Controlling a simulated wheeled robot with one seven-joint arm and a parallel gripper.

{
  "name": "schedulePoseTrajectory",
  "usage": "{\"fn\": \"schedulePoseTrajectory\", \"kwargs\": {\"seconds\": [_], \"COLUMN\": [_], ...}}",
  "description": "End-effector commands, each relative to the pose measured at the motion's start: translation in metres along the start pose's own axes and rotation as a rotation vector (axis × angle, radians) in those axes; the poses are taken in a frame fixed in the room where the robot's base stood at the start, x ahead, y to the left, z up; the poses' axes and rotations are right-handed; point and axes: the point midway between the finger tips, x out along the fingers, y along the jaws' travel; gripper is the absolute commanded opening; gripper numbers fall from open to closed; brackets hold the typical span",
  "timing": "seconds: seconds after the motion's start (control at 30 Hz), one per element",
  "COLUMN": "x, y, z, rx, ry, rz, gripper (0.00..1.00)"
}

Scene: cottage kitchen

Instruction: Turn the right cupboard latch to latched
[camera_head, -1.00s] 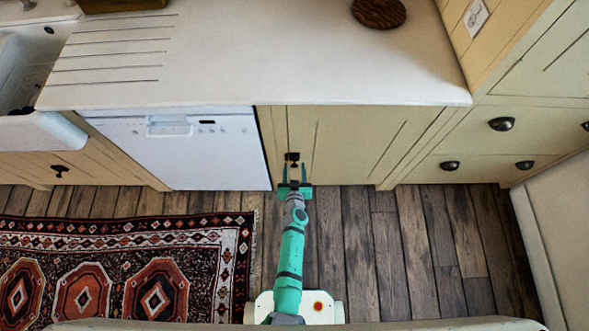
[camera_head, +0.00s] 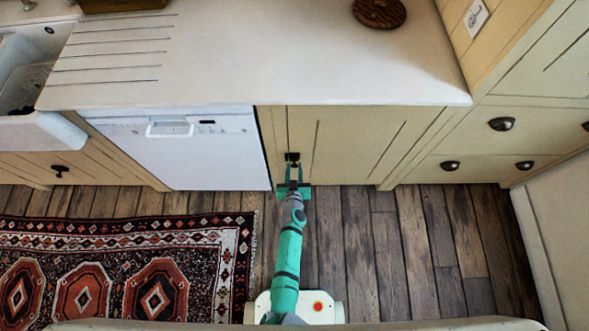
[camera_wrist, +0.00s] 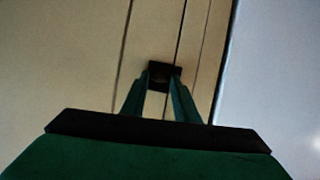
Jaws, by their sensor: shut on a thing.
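The right cupboard latch (camera_head: 292,157) is a small black fitting on the cream cupboard front, near the left edge of the door (camera_head: 360,145), just right of the white dishwasher. My gripper (camera_head: 293,172) reaches it from the front. In the wrist view the dark latch (camera_wrist: 164,68) lies at the tips of my gripper (camera_wrist: 161,80), whose green fingers close in on it. The fingers are shut on the latch and cover part of it. I cannot tell its exact turn from these views.
The white dishwasher (camera_head: 190,150) stands close left of the latch. The pale countertop (camera_head: 300,60) overhangs above. Drawers with dark cup pulls (camera_head: 450,165) are at the right. A patterned rug (camera_head: 120,270) lies at left; the wooden floor (camera_head: 400,250) at right is clear.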

Motion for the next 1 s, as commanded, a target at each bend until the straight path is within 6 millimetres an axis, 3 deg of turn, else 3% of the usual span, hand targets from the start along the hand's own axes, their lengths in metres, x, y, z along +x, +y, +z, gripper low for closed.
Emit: {"fn": "schedulePoseTrajectory", "kwargs": {"seconds": [1.0], "x": [0.0002], "y": [-0.0018], "z": [0.0025], "rx": [-0.312], "ry": [-0.004], "rz": [0.137], "gripper": [0.05]}}
